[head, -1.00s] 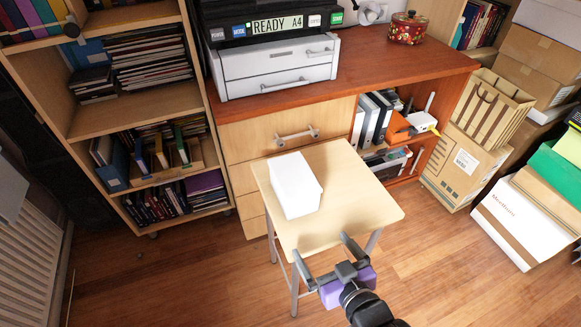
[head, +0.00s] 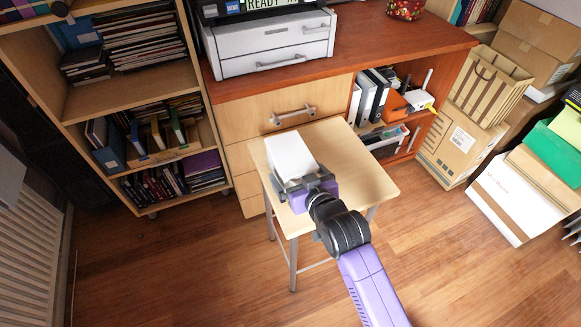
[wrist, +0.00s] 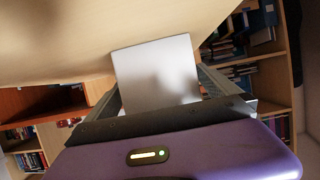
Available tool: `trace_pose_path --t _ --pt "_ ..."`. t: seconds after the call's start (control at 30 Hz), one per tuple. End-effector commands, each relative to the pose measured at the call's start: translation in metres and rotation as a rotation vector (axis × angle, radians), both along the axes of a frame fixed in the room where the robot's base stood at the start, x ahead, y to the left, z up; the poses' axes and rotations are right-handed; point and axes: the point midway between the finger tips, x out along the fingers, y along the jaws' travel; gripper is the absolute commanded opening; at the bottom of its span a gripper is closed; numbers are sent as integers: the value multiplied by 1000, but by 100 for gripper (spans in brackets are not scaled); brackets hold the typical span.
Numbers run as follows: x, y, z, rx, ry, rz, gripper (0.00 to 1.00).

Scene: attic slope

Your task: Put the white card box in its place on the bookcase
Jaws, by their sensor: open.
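The white card box (head: 289,156) sits on the small pale wooden table (head: 357,177), near its left side. My gripper (head: 305,187) is at the near end of the box, with its fingers spread to either side of it. In the wrist view the box (wrist: 157,72) shows between the two fingers (wrist: 160,98), which are open; whether they touch it I cannot tell. The bookcase (head: 110,98) stands at the left, with books and magazines on several shelves.
A red-brown desk (head: 380,45) with a white printer (head: 270,45) stands behind the table. Cardboard boxes (head: 460,145) and a white carton (head: 500,205) are at the right. A radiator (head: 30,240) is at the left edge. The wooden floor in front is clear.

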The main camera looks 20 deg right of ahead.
Motion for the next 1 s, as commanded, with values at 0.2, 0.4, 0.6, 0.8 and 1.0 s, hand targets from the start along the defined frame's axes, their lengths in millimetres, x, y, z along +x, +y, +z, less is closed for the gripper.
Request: trace_pose_path --t 0.2,0.4,0.6,0.8,1.0 --pt "24 0 -9 0 0 0 100" --pt "26 0 -10 0 0 0 100" --pt "26 0 -10 0 0 0 76" --pt "26 0 -10 0 0 0 37" --pt "26 0 -8 0 -4 0 9"
